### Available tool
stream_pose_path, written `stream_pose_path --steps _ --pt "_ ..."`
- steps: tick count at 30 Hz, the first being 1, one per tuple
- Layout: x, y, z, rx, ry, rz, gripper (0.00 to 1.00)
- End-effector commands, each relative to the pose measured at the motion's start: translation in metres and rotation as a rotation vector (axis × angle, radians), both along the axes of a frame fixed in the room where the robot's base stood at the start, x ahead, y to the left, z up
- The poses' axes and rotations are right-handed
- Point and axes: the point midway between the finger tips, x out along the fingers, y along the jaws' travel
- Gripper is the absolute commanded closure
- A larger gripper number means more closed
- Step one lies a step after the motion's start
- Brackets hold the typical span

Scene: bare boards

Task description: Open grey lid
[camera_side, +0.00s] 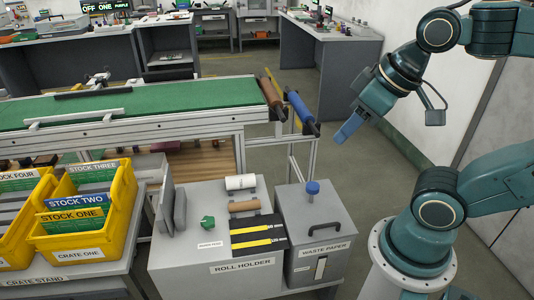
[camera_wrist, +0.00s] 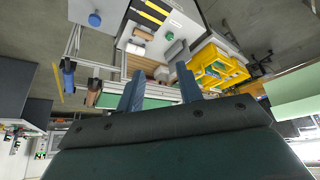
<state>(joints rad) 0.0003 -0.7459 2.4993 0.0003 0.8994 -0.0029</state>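The grey lid (camera_side: 298,222) lies flat and closed on a grey bin (camera_side: 322,268) labelled WASTE PAPER. A blue knob (camera_side: 312,187) stands up near its back edge and a black handle (camera_side: 324,228) sits near its front. In the wrist view, the lid (camera_wrist: 112,12) and the blue knob (camera_wrist: 95,19) show at the top left; the lid's front is cut off. My gripper (camera_side: 343,136) is in the air, above and behind the bin. In the wrist view my gripper (camera_wrist: 160,70) has its two blue fingers apart with nothing between them.
Left of the bin is a grey roll holder cabinet (camera_side: 215,284) with rolls, a green knob and black-yellow strips on top. Yellow crates (camera_side: 85,245) stand farther left. A green conveyor (camera_side: 160,100) with brown and blue end rollers is behind. Air above the lid is clear.

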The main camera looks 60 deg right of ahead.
Motion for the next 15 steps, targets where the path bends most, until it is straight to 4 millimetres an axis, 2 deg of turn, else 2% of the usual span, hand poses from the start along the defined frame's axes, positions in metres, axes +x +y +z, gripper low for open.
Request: stream_pose_path --steps 8,15 --pt "0.017 -0.007 -0.005 -0.033 0.052 0.026 0.64" --pt "0.047 -0.019 -0.019 -0.089 0.142 0.084 0.64"
